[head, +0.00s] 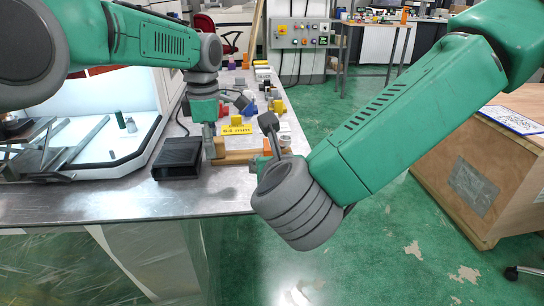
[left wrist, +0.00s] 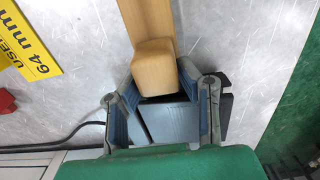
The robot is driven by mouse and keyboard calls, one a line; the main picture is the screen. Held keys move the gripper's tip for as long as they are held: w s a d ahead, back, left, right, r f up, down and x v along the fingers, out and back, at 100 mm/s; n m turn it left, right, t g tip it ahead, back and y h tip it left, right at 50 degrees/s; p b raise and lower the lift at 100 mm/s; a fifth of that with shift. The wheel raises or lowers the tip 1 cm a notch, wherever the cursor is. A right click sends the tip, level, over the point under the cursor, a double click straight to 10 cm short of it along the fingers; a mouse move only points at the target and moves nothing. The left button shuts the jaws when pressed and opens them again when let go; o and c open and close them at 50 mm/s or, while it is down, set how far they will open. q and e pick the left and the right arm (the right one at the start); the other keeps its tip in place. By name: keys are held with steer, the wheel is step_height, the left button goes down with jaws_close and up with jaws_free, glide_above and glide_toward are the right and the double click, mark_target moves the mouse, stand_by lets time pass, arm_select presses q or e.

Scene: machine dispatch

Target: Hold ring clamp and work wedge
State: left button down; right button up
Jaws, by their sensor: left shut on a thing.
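My left gripper (head: 212,148) reaches down to the near part of the bench. In the left wrist view its fingers (left wrist: 163,73) close on either side of the square end of a light wooden bar (left wrist: 153,54). The bar also shows in the head view (head: 237,157), lying along the bench to the right of the gripper. A grey-blue flat-faced piece (left wrist: 170,122) shows between the fingers, below the bar end. My right gripper (head: 270,143) is near the bench's right edge, partly hidden by its wrist; its jaw state is unclear. I cannot pick out the ring clamp with certainty.
A black box (head: 178,157) stands left of my left gripper. A yellow sign (head: 237,130) lies behind the bar, with several small coloured parts farther back. A lit white booth (head: 100,110) is at left. A wooden crate (head: 470,175) stands on the floor at right.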

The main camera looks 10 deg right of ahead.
stand_by(0.4)
arm_select(q)
steer(key=c, duration=1.1)
jaws_free()
steer(key=shift+o, duration=0.2)
